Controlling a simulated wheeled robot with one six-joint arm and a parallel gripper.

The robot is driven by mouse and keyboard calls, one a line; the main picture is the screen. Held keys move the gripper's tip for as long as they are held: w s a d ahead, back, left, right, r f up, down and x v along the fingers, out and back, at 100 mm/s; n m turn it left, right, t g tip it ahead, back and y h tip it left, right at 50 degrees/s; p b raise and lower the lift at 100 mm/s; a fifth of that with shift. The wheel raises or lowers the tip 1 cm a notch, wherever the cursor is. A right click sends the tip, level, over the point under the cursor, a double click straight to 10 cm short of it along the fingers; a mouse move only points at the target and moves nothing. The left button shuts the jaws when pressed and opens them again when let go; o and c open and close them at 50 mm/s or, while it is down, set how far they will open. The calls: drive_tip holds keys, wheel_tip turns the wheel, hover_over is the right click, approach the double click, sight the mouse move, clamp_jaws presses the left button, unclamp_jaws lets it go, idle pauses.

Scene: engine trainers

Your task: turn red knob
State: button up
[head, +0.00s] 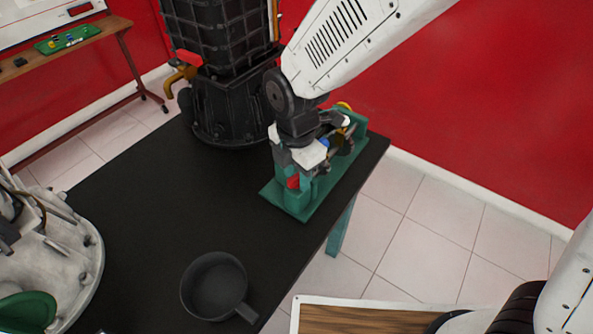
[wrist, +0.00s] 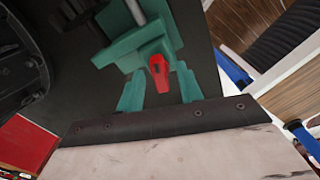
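The red knob (head: 293,182) shows at the near end of the green trainer (head: 298,204), which stands at the right edge of the black table. In the wrist view the red knob (wrist: 159,72) is near the upper middle, in front of green parts of the trainer (wrist: 130,48). My gripper (head: 298,158) is just above and behind the knob in the head view, over the trainer. A gap to the knob seems to show, but contact is hard to judge. My gripper and arm hide part of the trainer.
A large black engine (head: 225,100) with a separate red part (head: 189,58) stands close behind and left of my gripper. A dark pan (head: 214,286) lies near the table's front. A pale round unit (head: 62,250) is at left. The middle of the table (head: 165,205) is clear.

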clamp_jaws()
drive_tip(key=shift+m, duration=0.4)
drive_tip(key=m, duration=0.3)
drive_tip(key=shift+m, duration=0.4)
drive_tip(key=m, duration=1)
drive_tip(key=shift+r, duration=0.1)
drive_tip(key=m, duration=0.5)
drive_tip(key=shift+m, duration=0.7)
